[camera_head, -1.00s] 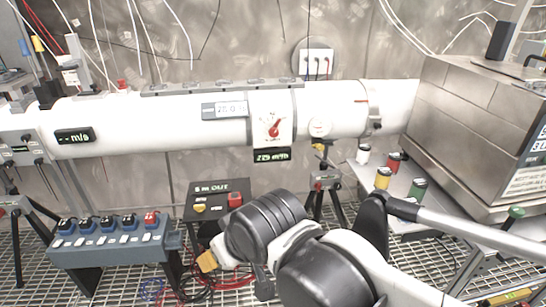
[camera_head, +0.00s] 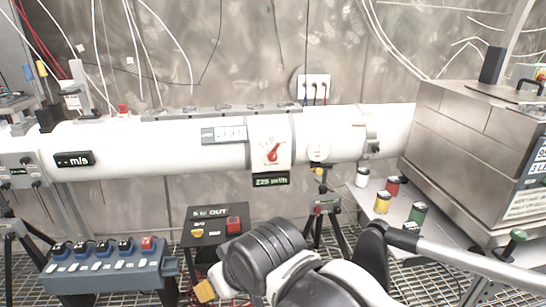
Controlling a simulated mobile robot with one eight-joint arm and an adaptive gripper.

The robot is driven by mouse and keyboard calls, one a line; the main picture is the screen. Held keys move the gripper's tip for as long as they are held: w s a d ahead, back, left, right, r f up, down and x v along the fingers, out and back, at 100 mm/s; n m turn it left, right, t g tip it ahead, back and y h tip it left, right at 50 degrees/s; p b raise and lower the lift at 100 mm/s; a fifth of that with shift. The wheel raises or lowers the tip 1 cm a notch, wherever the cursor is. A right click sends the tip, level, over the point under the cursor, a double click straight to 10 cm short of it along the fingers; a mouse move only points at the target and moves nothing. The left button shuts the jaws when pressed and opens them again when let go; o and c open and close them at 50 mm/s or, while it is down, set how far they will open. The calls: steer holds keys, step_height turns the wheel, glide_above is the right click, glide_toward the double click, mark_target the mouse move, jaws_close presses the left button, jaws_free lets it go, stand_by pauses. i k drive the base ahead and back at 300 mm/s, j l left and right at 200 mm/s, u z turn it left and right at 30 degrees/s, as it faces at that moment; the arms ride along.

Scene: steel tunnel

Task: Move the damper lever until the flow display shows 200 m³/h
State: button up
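The damper lever (camera_head: 272,153) is a small red handle on a white dial plate on the front of the white pipe. It tilts up and to the right. The flow display (camera_head: 271,180) hangs just below the plate; its green digits appear to read 225 m³/h. My arm reaches in from the lower right, its black joint below the display and well apart from the lever. A yellow-tipped part (camera_head: 205,290) shows at the arm's left end. I cannot make out gripper fingers or whether they are open; nothing touches the lever.
A second display (camera_head: 73,159) marked m/s sits on the pipe at left. A blue-grey switch box (camera_head: 105,274) and a black panel (camera_head: 214,226) stand below. Several small jars (camera_head: 383,202) stand on a shelf beside the large metal box (camera_head: 470,145). Space before the lever is clear.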

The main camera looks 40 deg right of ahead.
mark_target(272, 156)
steer(key=i+l+z, duration=0.1)
steer(key=l, duration=0.3)
steer(key=i+l+z, duration=0.15)
steer(key=l, duration=0.2)
steer(key=i+l+z, duration=0.1)
steer(key=l, duration=0.3)
steer(key=i+l+z, duration=0.1)
steer(key=i+l, duration=0.15)
steer(key=l, duration=0.1)
